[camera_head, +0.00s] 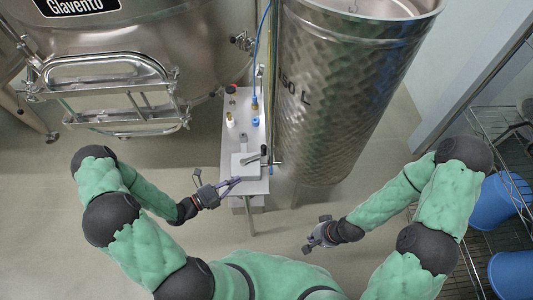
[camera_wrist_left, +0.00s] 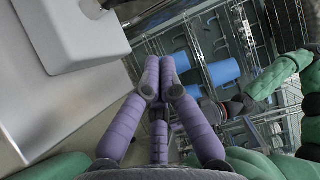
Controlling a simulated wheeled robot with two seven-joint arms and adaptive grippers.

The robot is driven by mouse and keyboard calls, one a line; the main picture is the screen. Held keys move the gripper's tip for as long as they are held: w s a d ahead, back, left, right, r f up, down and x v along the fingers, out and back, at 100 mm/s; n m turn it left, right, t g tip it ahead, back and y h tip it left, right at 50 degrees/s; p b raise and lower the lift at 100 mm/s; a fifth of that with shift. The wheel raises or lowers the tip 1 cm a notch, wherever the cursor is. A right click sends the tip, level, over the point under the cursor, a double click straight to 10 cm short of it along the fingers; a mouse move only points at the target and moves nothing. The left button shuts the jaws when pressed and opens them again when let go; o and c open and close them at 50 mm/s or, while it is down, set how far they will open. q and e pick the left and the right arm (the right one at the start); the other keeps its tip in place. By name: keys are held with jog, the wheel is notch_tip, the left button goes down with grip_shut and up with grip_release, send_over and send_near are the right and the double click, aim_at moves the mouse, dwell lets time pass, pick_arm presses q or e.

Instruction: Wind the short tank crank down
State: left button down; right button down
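A small dark crank handle (camera_head: 264,151) shows on the narrow bench, close to a pale square block (camera_head: 245,165) and a thin upright rod beside the dimpled steel tank (camera_head: 325,90). I cannot tell its exact angle.
A large steel vat (camera_head: 190,50) with an open-framed hatch (camera_head: 115,95) stands left. A wire rack with blue buckets (camera_head: 490,205) stands right.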

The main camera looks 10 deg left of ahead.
pick_arm(q)
jog(key=shift+w+d, duration=0.45)
jog(key=x, duration=0.8)
jog(key=shift+d, duration=0.1)
jog(key=w, duration=0.3)
jog(key=shift+w+d, duration=0.1)
jog(key=shift+w, duration=0.55)
pick_arm(e)
jog(key=shift+f, duration=0.1)
